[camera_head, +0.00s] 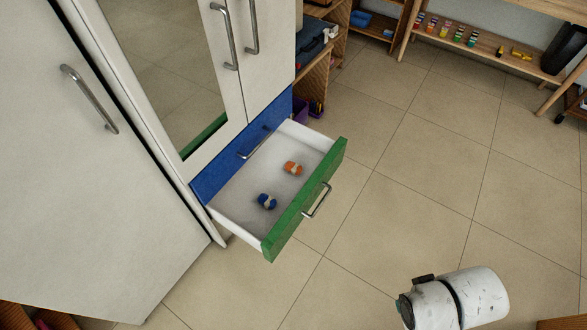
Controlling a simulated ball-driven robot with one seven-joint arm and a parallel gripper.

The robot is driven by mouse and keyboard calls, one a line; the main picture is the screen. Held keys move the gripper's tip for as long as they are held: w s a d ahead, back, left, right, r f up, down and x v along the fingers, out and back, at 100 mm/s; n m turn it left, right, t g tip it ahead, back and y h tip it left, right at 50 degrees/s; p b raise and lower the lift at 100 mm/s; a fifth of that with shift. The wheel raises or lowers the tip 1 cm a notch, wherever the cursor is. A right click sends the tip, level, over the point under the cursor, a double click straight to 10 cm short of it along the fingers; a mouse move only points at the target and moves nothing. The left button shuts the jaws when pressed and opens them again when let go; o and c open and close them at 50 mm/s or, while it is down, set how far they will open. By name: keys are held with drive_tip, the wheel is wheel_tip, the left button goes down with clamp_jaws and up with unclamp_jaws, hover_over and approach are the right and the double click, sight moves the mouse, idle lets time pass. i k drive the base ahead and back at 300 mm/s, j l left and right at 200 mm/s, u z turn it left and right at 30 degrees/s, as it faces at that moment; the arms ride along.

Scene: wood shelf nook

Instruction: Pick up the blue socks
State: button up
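The blue socks (267,201) lie as a small rolled bundle with a pale patch, on the floor of an open drawer (240,188), near its front left part. An orange rolled bundle (293,168) lies in the same drawer, farther back and to the right, apart from the blue one. The drawer has white walls and a green front (306,200) with a metal handle. A white and black part of my arm shows at the bottom right, well away from the drawer. My gripper's fingers are not in view.
A white wardrobe with metal handles (250,25) and a mirror (165,65) stands behind the drawer. A wide white door panel (90,170) fills the left. Low wooden shelves (480,45) hold several small coloured items at the back. The tiled floor (400,180) right of the drawer is clear.

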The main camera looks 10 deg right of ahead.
sight(269, 203)
drive_tip(key=i+j+u, duration=0.1)
drive_tip(key=i+u, duration=0.2)
drive_tip(key=i, duration=0.9)
